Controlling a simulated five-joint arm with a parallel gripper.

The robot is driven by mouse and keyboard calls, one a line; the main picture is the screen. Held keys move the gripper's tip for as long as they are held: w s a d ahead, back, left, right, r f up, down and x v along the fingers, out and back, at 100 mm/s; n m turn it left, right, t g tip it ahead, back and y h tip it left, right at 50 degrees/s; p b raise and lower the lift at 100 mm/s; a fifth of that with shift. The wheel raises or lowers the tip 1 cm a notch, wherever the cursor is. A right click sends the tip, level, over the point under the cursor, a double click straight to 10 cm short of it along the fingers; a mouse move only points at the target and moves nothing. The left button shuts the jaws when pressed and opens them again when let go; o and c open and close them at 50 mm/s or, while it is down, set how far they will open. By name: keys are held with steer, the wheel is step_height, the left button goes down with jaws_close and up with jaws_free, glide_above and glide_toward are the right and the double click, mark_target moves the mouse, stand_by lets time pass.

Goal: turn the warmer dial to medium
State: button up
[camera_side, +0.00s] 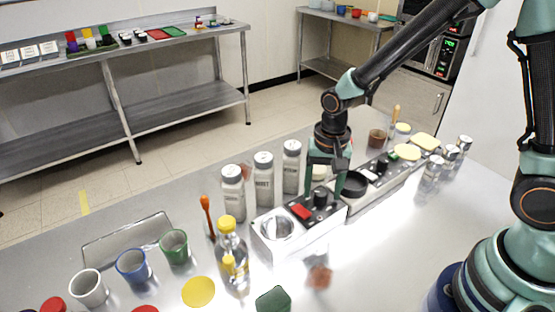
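The warmer (268,248) is a white box on the steel counter with a round metal well in its top. Its top panel carries a red switch (301,211) and a black dial (320,197). My gripper (323,188) points down over the panel, its two teal fingers apart on either side of the dial. A gap seems to show between the fingers and the dial; whether either finger touches it is unclear. The dial's pointer and setting marks are too small to read.
Grey shaker bottles (263,180) stand close behind the warmer. A yellow-capped bottle (231,250) stands at its left. A second panelled unit (378,180) adjoins at right. Cups, including a green one (174,247), stand front left. The counter at front right (400,260) is clear.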

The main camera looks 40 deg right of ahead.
mark_target(326, 193)
step_height(326, 193, up, 12)
steer(key=shift+s, duration=0.2)
stand_by(0.5)
steer(key=shift+d+r, duration=0.1)
steer(key=shift+r, duration=0.05)
steer(key=s+d+r+n+t, duration=0.5)
steer(key=s+d+r+n, duration=0.1)
steer(key=s+d+n, duration=0.1)
steer(key=shift+r+n, duration=0.4)
